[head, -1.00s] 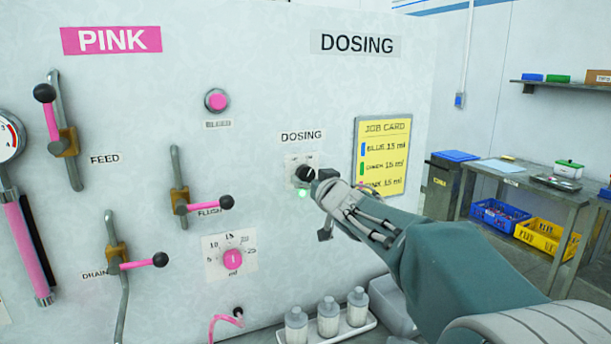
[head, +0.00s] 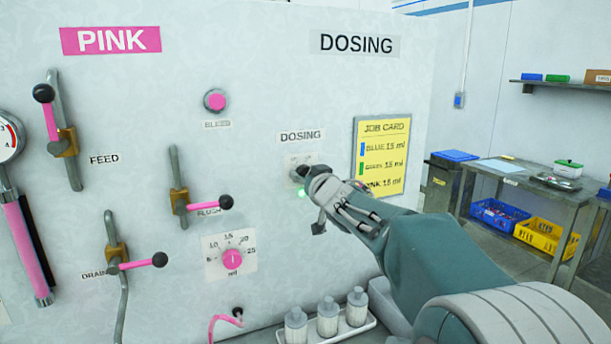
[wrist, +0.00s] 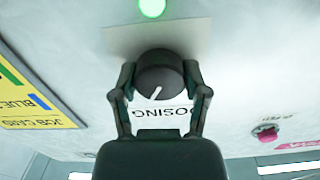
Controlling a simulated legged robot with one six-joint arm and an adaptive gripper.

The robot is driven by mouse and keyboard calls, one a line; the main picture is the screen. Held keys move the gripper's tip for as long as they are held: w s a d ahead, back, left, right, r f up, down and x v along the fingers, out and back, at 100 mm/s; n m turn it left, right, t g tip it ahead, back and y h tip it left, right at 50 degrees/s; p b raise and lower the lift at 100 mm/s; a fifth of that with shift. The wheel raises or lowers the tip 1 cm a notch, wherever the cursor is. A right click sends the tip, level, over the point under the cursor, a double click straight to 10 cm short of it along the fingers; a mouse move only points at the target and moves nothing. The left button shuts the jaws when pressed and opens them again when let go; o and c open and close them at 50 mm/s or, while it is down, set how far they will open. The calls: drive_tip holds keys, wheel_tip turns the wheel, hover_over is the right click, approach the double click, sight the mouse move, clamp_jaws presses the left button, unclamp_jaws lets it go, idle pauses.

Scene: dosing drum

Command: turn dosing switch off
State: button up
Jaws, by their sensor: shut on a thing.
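The dosing switch is a dark round knob (wrist: 160,78) with a white pointer line, mounted on a pale plate (head: 293,160) under the DOSING label (head: 301,136). In the wrist view my gripper (wrist: 160,90) has one finger on each side of the knob and is shut on it. In the head view my gripper (head: 308,178) covers most of the knob, so its setting is hidden there. A green lamp (wrist: 152,6) beside the plate is lit. It also shows in the head view (head: 302,193).
The yellow job card (head: 381,157) hangs right of the switch. Several pink-marked levers and a pink dial (head: 232,260) are on the panel to the left. White bottles (head: 327,318) stand in a tray below. A workbench (head: 530,185) stands at the right.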

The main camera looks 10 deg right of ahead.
drive_tip(key=shift+n, duration=0.3)
drive_tip(key=n, duration=0.5)
drive_tip(key=shift+a, duration=0.1)
drive_tip(key=n, duration=0.6)
drive_tip(key=shift+f, duration=0.1)
drive_tip(key=shift+n, duration=0.3)
drive_tip(key=o, duration=1.1)
drive_tip(key=shift+a, duration=0.15)
drive_tip(key=shift+o, duration=0.2)
drive_tip(key=shift+s, duration=0.1)
drive_tip(key=s+d, duration=0.2)
drive_tip(key=s, duration=0.9)
drive_tip(key=shift+s+d, duration=0.15)
drive_tip(key=shift+s, duration=0.1)
drive_tip(key=shift+s+f, duration=0.1)
